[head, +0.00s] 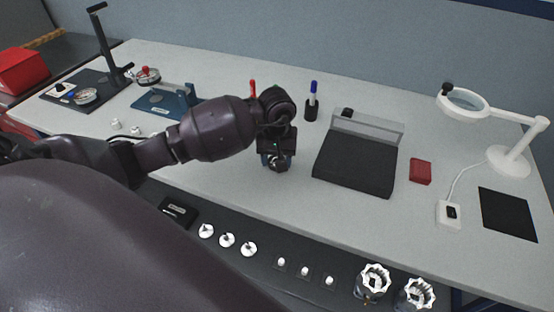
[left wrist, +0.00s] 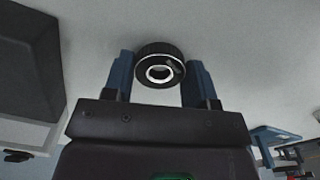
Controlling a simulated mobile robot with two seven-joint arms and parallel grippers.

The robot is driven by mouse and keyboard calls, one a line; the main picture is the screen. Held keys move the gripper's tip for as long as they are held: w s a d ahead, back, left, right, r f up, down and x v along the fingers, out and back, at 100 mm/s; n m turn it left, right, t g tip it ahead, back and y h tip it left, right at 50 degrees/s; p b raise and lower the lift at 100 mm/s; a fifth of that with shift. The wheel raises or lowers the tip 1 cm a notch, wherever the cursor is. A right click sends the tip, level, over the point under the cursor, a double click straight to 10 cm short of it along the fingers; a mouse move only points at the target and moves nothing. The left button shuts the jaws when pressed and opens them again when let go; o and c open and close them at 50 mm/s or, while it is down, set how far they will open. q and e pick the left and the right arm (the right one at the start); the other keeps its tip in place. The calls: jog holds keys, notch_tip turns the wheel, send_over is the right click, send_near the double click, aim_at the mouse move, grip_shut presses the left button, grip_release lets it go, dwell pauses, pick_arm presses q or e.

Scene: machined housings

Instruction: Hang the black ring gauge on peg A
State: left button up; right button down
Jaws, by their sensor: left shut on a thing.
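The black ring gauge (left wrist: 160,64), a thick dark ring with a bright bore, sits between the two blue fingers of my left gripper (left wrist: 160,80) in the left wrist view. The gripper is shut on it. In the head view my left gripper (head: 277,163) points down over the front middle of the table, left of the black flat-topped block; the ring there is mostly hidden and dark. A blue fixture (head: 160,104) stands at the left of the table, partly behind my arm. No peg lettering is readable, so I cannot tell which is peg A. My right gripper is not in view.
The black block (head: 353,166) with a clear upright guard is close right of my gripper. A marker holder (head: 311,112) stands behind it. A black stand (head: 105,45) is far left, a magnifier lamp (head: 507,158) far right. Small parts line the dark front strip (head: 250,275).

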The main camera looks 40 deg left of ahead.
pick_arm(q)
jog(key=shift+f, duration=0.25)
jog(key=shift+f, duration=0.2)
jog(key=o, duration=1)
jog(key=shift+r, duration=6.2)
